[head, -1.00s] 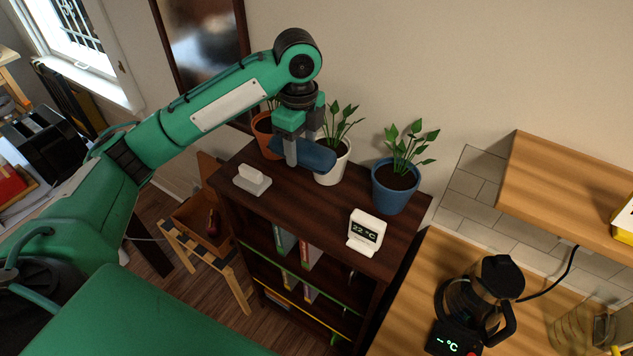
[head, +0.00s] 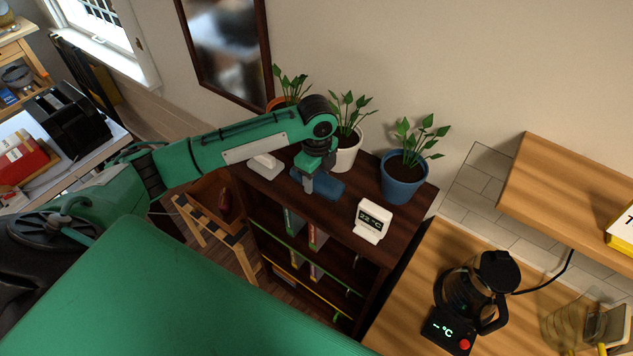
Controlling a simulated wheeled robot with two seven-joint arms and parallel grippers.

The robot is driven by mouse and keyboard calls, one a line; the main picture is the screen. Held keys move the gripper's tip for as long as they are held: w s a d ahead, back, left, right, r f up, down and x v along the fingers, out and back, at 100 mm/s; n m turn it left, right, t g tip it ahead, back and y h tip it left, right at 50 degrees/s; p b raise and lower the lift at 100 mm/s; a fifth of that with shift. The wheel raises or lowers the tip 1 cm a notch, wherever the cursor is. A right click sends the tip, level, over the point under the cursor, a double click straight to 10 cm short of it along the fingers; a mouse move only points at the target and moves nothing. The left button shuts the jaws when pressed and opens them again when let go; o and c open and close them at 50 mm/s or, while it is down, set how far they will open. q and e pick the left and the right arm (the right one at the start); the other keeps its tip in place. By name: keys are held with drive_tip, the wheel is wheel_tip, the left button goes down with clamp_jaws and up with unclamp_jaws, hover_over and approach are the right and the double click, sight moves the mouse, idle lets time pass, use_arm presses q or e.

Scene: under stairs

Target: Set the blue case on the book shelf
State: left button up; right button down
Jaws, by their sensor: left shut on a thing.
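The blue case (head: 326,187) is a dark blue rounded oblong at the top of the dark brown book shelf (head: 398,240). It lies level, between the white dock-like object and the white display; whether it touches the shelf top I cannot tell. My left gripper (head: 309,182) points down and is shut on the case near its left end. Part of the case is hidden behind the gripper. My right gripper is not in view.
On the shelf top stand a white dock-like object (head: 264,168), a white temperature display (head: 371,222), a blue-potted plant (head: 402,179), a white-potted plant (head: 347,152) and a plant in an orange pot (head: 277,103). A wooden counter with a coffee maker (head: 478,290) is at right.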

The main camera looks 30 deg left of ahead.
sight(317, 188)
use_arm(q)
wheel_tip(317, 188, down, 4)
drive_tip(key=shift+f+p, duration=0.1)
drive_tip(key=shift+p, duration=0.7)
drive_tip(key=shift+f, duration=0.25)
drive_tip(key=shift+f, duration=0.15)
drive_tip(key=o, duration=1.4)
wheel_tip(317, 188, up, 11)
drive_tip(key=b, duration=0.4)
drive_tip(key=shift+r, duration=0.65)
